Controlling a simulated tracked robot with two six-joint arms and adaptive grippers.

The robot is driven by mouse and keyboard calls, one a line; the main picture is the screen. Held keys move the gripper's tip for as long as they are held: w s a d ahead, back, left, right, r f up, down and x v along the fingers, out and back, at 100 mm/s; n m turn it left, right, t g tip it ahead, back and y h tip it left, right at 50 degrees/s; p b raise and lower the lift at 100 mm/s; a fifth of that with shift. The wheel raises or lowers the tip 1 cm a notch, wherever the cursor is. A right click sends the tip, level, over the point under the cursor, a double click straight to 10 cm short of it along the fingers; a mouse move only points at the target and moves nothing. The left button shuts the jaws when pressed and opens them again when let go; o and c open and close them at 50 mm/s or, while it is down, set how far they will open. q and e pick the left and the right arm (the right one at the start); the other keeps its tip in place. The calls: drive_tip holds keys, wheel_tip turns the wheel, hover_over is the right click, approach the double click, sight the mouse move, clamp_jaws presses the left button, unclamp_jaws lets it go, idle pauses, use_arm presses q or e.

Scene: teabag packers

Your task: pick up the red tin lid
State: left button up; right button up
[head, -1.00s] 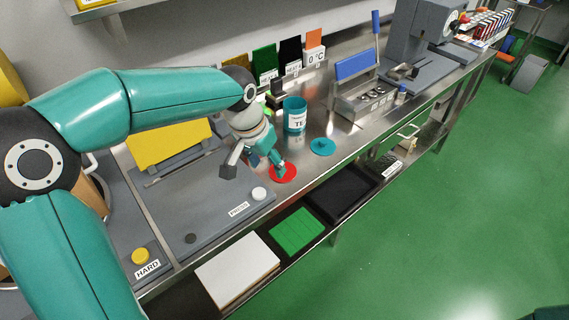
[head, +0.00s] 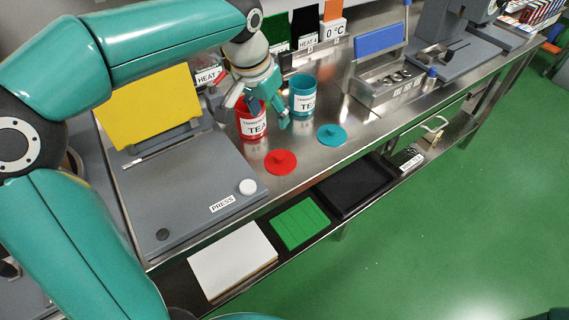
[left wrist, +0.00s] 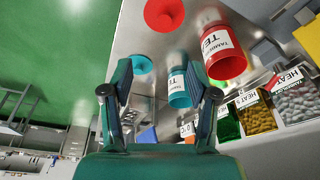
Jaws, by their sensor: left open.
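The red tin lid (head: 281,162), a flat disc with a knob, lies on the steel bench; it also shows at the top of the left wrist view (left wrist: 164,12). My left gripper (head: 259,110) is open and empty, above the bench and behind the lid, apart from it. In the head view it overlaps the open red tin (head: 254,127). In the left wrist view its fingers (left wrist: 158,80) are spread with nothing between them, and the red tin (left wrist: 224,62) stands to their right. My right gripper is not in view.
A teal tin (head: 303,98) stands right of the gripper, and a teal lid (head: 331,135) lies right of the red one. The grey press (head: 180,180) with a yellow plate is at left. A steel holder (head: 380,85) stands further right. Bench around the red lid is clear.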

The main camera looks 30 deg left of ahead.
use_arm(q)
wheel_tip(320, 180, down, 2)
hover_over(281, 156)
drive_tip(key=s, duration=0.1)
drive_tip(key=f, duration=1)
drive_tip(key=shift+s+d+f+b, duration=0.2)
drive_tip(key=shift+d+f+b, duration=0.05)
drive_tip(key=shift+f+b, duration=0.15)
drive_tip(key=shift+a+p+x, duration=0.2)
drive_tip(key=shift+p+x, duration=0.1)
drive_tip(key=shift+x, duration=1)
drive_tip(key=shift+a+p+x, duration=0.15)
drive_tip(key=shift+p+x, duration=0.1)
drive_tip(key=shift+x, duration=1.05)
drive_tip(key=shift+s, duration=0.1)
drive_tip(key=c, duration=1)
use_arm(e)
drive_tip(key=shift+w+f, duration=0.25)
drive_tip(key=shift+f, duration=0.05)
